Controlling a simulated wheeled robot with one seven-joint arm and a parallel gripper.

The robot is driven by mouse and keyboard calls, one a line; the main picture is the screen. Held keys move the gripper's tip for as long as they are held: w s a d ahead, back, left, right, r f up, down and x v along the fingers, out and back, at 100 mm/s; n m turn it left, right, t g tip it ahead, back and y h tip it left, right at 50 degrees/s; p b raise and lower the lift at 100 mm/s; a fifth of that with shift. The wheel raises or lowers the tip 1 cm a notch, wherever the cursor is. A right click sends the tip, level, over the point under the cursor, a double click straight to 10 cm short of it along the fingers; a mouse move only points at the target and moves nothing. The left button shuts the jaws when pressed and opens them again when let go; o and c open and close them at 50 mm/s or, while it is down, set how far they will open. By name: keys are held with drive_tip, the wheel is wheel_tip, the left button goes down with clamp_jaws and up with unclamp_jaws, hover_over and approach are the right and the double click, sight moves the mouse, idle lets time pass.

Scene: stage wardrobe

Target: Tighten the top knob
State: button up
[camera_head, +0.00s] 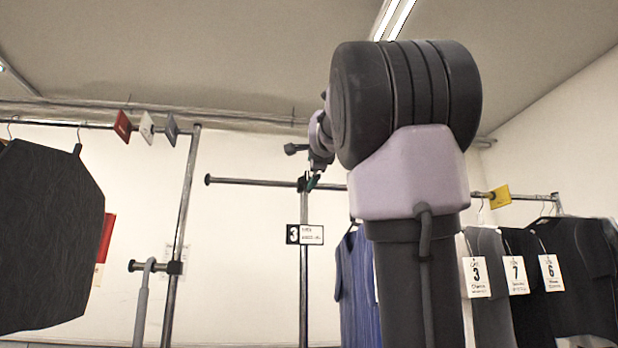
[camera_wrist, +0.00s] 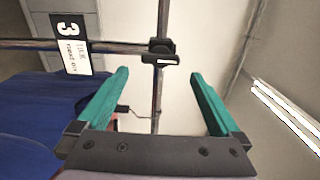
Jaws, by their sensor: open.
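A dark clamp (camera_head: 302,184) joins a metal post to a horizontal rail near the middle of the head view. In the wrist view the clamp (camera_wrist: 160,46) is at upper centre, with a dark knob (camera_wrist: 161,60) bearing a small pale mark on its face. My gripper (camera_wrist: 158,74) is open, its two green fingers wide apart. The knob appears between the fingers and beyond their tips, apart from them. In the head view my gripper (camera_head: 313,181) overlaps the right side of the clamp and hides the knob; contact cannot be told there.
A number 3 sign (camera_head: 305,234) is on the post below the clamp. Tagged dark garments (camera_head: 525,250) hang farther right. Another post (camera_head: 180,225) with a side bar stands left.

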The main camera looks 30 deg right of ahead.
drive_tip(key=shift+v, duration=1.8)
